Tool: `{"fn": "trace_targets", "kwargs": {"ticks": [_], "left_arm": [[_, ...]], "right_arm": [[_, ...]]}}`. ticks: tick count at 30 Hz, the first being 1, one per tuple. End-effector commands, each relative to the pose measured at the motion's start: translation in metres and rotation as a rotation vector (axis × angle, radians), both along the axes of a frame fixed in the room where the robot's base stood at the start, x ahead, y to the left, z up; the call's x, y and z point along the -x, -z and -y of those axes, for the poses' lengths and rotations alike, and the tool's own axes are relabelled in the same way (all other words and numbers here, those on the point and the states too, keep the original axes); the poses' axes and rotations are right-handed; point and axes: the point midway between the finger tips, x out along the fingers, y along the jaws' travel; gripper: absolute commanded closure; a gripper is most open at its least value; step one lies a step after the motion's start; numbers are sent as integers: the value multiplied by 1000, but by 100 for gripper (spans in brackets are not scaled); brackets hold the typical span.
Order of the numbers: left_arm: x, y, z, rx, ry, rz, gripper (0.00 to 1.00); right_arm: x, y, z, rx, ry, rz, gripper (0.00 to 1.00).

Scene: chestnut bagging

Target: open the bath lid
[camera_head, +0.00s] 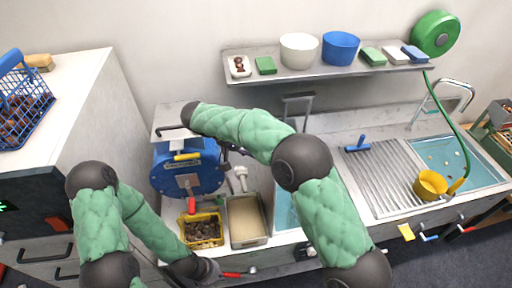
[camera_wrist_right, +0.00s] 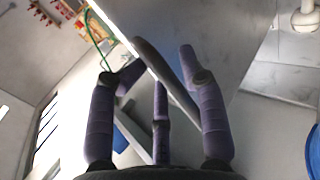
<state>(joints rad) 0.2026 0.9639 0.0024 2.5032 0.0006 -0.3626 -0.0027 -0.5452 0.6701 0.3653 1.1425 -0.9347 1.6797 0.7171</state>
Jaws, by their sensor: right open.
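The bath (camera_head: 287,212) shows as a strip of blue water right of the steel tray, partly hidden by my right arm. A grey upright panel with a handle (camera_head: 298,98) stands behind it; it looks like the raised lid, but my arm covers its lower part. In the right wrist view my right gripper (camera_wrist_right: 160,66) is open, its fingers spread around a dark bar (camera_wrist_right: 165,76) beside a flat grey panel (camera_wrist_right: 205,35). I cannot tell whether they touch. My left gripper (camera_head: 208,270) is low at the counter's front, beside a red-handled tool (camera_head: 238,273); its grip is unclear.
A blue drum (camera_head: 205,172) stands left of the bath. A yellow basket (camera_head: 203,216) of chestnuts and a steel tray (camera_head: 247,240) sit in front. A shelf (camera_head: 330,74) with bowls hangs above.

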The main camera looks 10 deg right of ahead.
Motion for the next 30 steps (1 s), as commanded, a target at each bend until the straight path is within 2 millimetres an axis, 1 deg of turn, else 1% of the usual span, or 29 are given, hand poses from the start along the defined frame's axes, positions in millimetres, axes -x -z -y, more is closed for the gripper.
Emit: {"fn": "trace_targets", "kwargs": {"ticks": [13, 17, 20, 30], "left_arm": [[0, -1, 0, 0, 0, 0, 100], [0, -1, 0, 0, 0, 0, 100], [0, -1, 0, 0, 0, 0, 100], [0, -1, 0, 0, 0, 0, 100]], "right_arm": [[-1, -5, 0, 0, 1, 6, 54], [-1, -9, -4, -2, 0, 8, 54], [0, -17, -13, -1, 0, 8, 54], [3, -63, -60, -2, -1, 8, 54]]}}
